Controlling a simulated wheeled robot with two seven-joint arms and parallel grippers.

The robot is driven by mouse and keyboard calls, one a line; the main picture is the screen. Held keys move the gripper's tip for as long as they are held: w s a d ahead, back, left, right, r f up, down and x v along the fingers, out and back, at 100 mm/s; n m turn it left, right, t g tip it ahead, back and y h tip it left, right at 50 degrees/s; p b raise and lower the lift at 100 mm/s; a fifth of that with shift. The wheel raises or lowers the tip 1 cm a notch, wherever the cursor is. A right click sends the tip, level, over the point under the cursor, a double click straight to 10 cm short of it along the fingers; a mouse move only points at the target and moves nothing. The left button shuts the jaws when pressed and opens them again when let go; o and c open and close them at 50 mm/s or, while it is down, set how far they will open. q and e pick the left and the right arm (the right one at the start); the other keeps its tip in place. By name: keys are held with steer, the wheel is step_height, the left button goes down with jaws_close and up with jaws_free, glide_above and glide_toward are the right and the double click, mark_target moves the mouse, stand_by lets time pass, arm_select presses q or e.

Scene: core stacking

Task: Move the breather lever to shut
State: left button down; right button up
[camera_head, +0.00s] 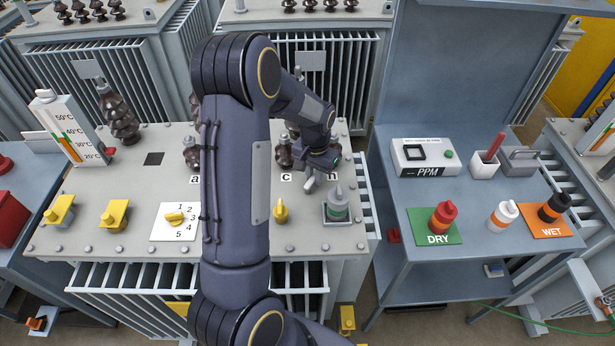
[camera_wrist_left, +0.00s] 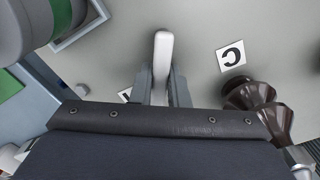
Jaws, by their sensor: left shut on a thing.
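My left gripper (camera_head: 312,173) is low over the right part of the grey transformer lid (camera_head: 310,243), behind the grey breather (camera_head: 337,207). Its jaws are shut on a pale, rounded bar (camera_wrist_left: 163,50), which looks like the breather lever. The bar's pale end (camera_head: 308,186) also shows just below the gripper in the head view. In the left wrist view the fingers (camera_wrist_left: 160,90) stand either side of the bar, and their lower part is hidden by the gripper body. My right gripper is not in view.
Dark brown bushings (camera_head: 121,115) stand along the lid. Yellow handles (camera_head: 115,213) and a numbered dial (camera_head: 176,219) line its front. On the bench at right are a PPM meter (camera_head: 425,156), a green DRY mat (camera_head: 420,236) and an orange WET mat (camera_head: 555,230), with cartridges.

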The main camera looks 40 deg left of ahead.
arm_select(q)
steer(key=shift+d+m, duration=0.1)
steer(key=shift+m, duration=0.4)
steer(key=m, duration=0.1)
steer(key=d+m, duration=0.1)
steer(key=m, duration=0.1)
steer(key=shift+m, duration=0.3)
steer(key=shift+s+d+m, duration=0.1)
steer(key=shift+d+m, duration=0.05)
steer(key=shift+m, duration=0.15)
steer(key=m, duration=0.3)
steer(key=shift+s+d, duration=0.15)
steer(key=shift+d, duration=0.25)
